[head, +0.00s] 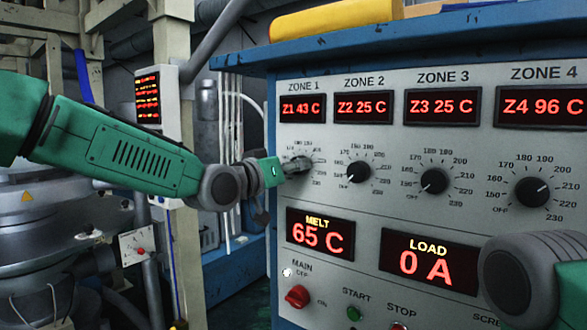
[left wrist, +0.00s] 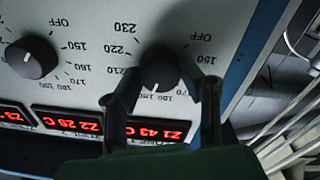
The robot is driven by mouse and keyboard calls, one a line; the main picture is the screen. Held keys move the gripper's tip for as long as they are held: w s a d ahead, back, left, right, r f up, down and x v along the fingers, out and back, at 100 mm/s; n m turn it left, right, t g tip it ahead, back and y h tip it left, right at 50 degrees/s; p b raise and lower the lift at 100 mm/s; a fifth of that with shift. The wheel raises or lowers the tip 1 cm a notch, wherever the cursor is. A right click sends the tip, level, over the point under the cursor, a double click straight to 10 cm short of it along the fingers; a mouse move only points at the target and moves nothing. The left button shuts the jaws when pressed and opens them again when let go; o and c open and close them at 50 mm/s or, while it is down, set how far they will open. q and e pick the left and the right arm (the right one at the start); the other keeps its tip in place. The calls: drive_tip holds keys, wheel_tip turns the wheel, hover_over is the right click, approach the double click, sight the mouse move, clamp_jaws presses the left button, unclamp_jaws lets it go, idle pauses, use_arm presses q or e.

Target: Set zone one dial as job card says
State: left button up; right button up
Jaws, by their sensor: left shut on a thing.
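The zone 1 dial (left wrist: 158,72) is a black round knob on the grey panel, upside down in the left wrist view. Its white mark points near 180 to 190. My left gripper (left wrist: 162,85) has one finger on each side of this dial and is shut on it. In the head view my left gripper (head: 296,166) covers most of the dial. The zone 1 display (head: 302,108) reads Z1 43 C. A lit board (head: 148,95) with red and yellow lines hangs on the post; its text is too small to read. My right gripper is not in view.
The zone 2 dial (head: 358,172) and zone 3 dial (head: 434,181) point lower left, near OFF. The zone 4 dial (head: 531,192) points upper right. Below are the melt display (head: 320,233), reading 65 C, the load display (head: 429,264), reading 0 A, and a red main switch (head: 297,296).

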use_arm(q)
drive_tip(key=o, duration=1.1)
drive_tip(key=shift+f, duration=0.6)
drive_tip(key=shift+o, duration=0.2)
drive_tip(key=shift+w+d+r, duration=0.1)
drive_tip(key=shift+r, duration=0.15)
drive_tip(key=v, duration=1.2)
drive_tip(key=shift+w+f, duration=0.1)
